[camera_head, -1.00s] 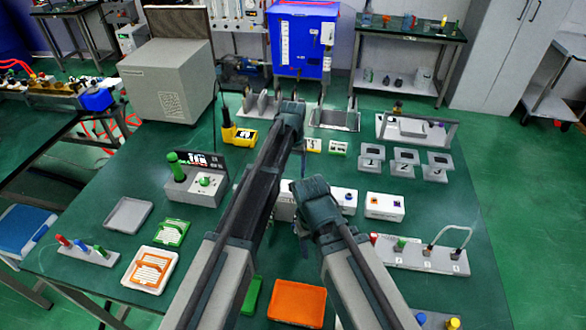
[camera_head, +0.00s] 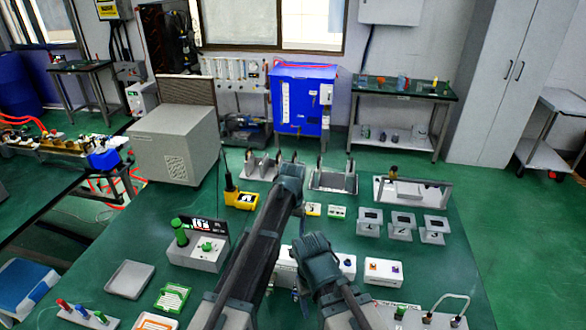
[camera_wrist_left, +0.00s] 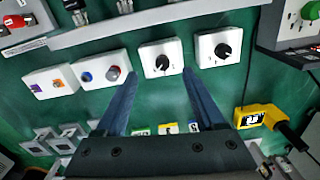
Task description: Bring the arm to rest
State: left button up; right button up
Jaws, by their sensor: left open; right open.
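My left gripper (camera_head: 290,180) is over the middle of the green table, with its arm coming up from below. In the left wrist view its two blue fingers (camera_wrist_left: 158,73) are spread, with nothing held between them. White boxes with black knobs (camera_wrist_left: 160,56) show beyond the fingertips. My right gripper (camera_head: 312,247) is lower in the head view, to the right of the left arm. It is open, its fingers are mostly hidden, and I see nothing held in it.
The green table (camera_head: 430,270) carries a grey-green button station (camera_head: 200,245), a yellow meter (camera_head: 241,199), a white box (camera_head: 383,271) and numbered grey stands (camera_head: 403,225). A large grey cabinet (camera_head: 178,145) stands at the back left. A bare table patch lies at the right edge.

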pick_arm(q)
jog(key=s+a, duration=0.2)
jog(key=s, duration=1.1)
jog(key=s+a+y, duration=0.1)
jog(key=s+a, duration=0.2)
jog(key=s, duration=1)
jog(key=shift+s+a, duration=0.25)
jog(key=shift+a, duration=0.05)
